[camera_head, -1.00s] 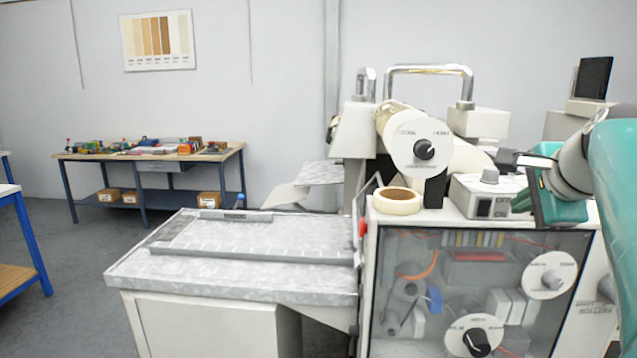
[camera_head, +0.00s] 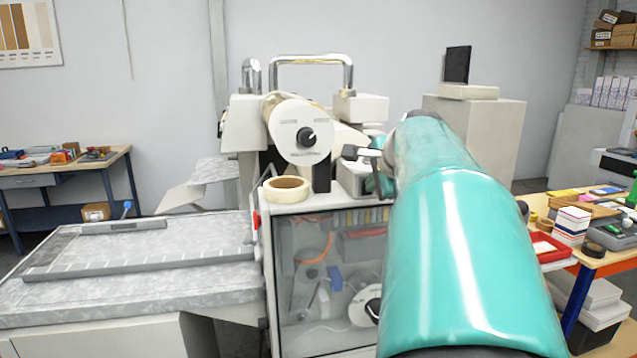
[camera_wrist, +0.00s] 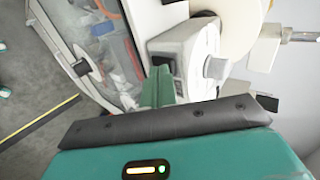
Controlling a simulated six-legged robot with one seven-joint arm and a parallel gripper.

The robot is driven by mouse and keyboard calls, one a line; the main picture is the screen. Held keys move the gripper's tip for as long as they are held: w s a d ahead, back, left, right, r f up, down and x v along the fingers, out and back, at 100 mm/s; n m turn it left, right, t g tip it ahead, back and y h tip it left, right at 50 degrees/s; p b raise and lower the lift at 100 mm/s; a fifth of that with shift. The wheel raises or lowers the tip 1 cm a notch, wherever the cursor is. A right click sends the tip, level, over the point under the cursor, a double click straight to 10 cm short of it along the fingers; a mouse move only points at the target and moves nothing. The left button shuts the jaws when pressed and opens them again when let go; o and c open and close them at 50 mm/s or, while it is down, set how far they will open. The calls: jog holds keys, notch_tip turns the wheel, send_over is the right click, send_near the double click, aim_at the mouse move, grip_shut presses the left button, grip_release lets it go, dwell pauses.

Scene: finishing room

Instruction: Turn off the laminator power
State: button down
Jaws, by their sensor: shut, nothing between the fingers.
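The laminator (camera_head: 268,240) stands in the middle of the head view, with a clear front panel and a white roll on top. A small pale control box (camera_head: 350,178) sits on its top right; it also shows in the wrist view (camera_wrist: 195,42), with a grey knob (camera_wrist: 215,68) and a dark recessed panel, probably the switch (camera_wrist: 165,55). My gripper (camera_wrist: 160,84) is shut and empty, with its green fingertips close to the box's dark panel. I cannot tell whether they touch it. In the head view my arm hides most of the gripper and the box's right side.
A tape roll (camera_head: 287,188) lies on the laminator's top, left of the box. A flat grey feed table (camera_head: 140,285) adjoins on the left. A cluttered workbench (camera_head: 612,262) stands at the right. Bare floor shows in the wrist view (camera_wrist: 30,75).

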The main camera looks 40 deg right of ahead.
jog(key=shift+w, duration=0.1)
jog(key=shift+w+d+r, duration=0.15)
jog(key=shift+r, duration=0.1)
jog(key=shift+r, duration=0.65)
dwell(0.3)
